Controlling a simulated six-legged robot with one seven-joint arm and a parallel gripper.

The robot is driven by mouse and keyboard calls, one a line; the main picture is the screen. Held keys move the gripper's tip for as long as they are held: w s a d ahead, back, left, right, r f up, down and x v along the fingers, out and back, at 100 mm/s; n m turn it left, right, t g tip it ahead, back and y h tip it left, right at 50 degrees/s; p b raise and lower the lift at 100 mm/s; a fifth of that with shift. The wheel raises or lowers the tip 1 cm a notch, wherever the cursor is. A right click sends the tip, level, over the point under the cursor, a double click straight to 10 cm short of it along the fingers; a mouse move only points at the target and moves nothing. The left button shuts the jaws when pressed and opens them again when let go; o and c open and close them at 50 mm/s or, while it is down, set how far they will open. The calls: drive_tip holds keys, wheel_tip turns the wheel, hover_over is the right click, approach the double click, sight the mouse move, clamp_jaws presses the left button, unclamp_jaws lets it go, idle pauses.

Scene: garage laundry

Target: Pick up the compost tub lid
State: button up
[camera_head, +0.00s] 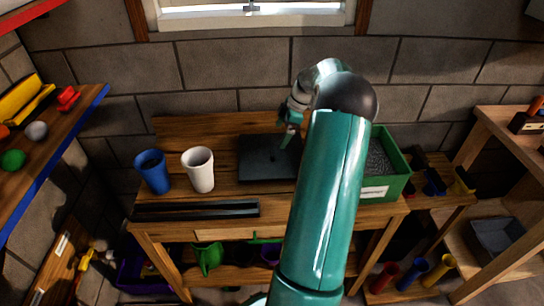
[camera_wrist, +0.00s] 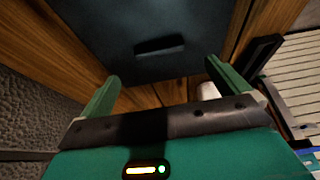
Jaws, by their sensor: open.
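The compost tub lid (camera_head: 258,170) is a dark, flat, square panel lying on the wooden table, between the white cup and the green tub. In the wrist view the lid (camera_wrist: 105,30) fills the upper middle, with a short raised bar handle (camera_wrist: 160,45) on it. My gripper (camera_wrist: 165,80) is open and empty, its two green fingers spread on the near side of the handle. In the head view my gripper (camera_head: 288,135) is over the lid's right part and partly hides it. The green tub (camera_head: 398,187) stands open at the right with grey grainy contents.
A blue cup (camera_head: 152,174) and a white cup (camera_head: 199,172) stand left of the lid. A dark rail (camera_head: 195,210) lies along the front edge. A block wall (camera_head: 215,65) rises behind the table. Shelves flank both sides.

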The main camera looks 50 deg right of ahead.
sight(272, 149)
drive_tip(key=x, duration=0.8)
drive_tip(key=shift+w+f, duration=0.1)
drive_tip(key=shift+c, duration=0.2)
drive_tip(key=c, duration=0.9)
